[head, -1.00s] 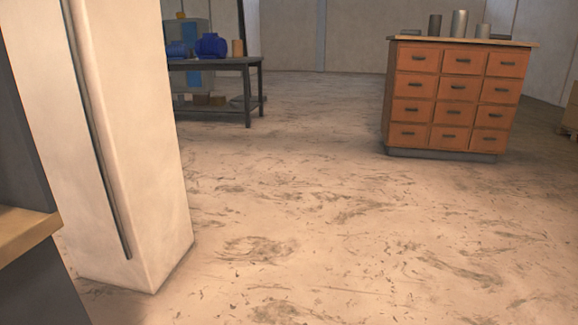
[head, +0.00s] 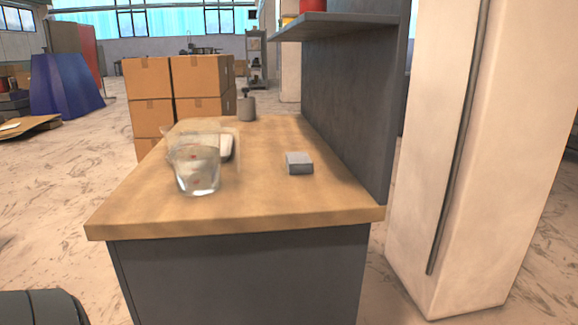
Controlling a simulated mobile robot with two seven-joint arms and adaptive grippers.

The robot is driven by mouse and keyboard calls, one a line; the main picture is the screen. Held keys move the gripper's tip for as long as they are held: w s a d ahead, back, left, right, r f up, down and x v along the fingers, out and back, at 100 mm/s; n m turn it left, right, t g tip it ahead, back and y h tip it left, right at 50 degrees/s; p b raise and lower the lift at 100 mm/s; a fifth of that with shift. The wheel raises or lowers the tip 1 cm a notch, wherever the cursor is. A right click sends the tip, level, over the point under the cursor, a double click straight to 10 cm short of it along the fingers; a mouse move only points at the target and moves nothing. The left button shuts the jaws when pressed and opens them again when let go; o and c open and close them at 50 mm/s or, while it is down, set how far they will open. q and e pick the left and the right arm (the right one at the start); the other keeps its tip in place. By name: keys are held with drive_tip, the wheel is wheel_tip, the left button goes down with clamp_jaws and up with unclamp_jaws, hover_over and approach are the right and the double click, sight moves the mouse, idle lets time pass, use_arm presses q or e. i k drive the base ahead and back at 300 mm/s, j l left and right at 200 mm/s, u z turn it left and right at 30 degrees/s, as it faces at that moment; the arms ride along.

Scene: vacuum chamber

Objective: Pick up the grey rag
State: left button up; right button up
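A small grey block-like thing (head: 299,163) lies on the right side of the wooden workbench top (head: 255,205), near the upright grey panel. It may be the grey rag folded up, but I cannot tell for sure at this size. Nothing touches it. Neither of my grippers shows in the head view.
A clear face-shield-like thing (head: 197,172) sits on the bench's left half. A grey bottle (head: 246,105) stands at the far end. A grey panel (head: 355,110) with a shelf (head: 335,24) edges the right side, beside a white pillar (head: 455,150). Cardboard boxes (head: 200,78) stand behind.

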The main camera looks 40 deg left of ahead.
sight(297, 163)
drive_tip(key=l+u, duration=0.25)
drive_tip(key=u, duration=0.2)
drive_tip(key=i+l+u, duration=0.1)
drive_tip(key=l+u, duration=0.15)
drive_tip(key=u, duration=0.25)
drive_tip(key=l+u, duration=0.25)
drive_tip(key=u, duration=0.2)
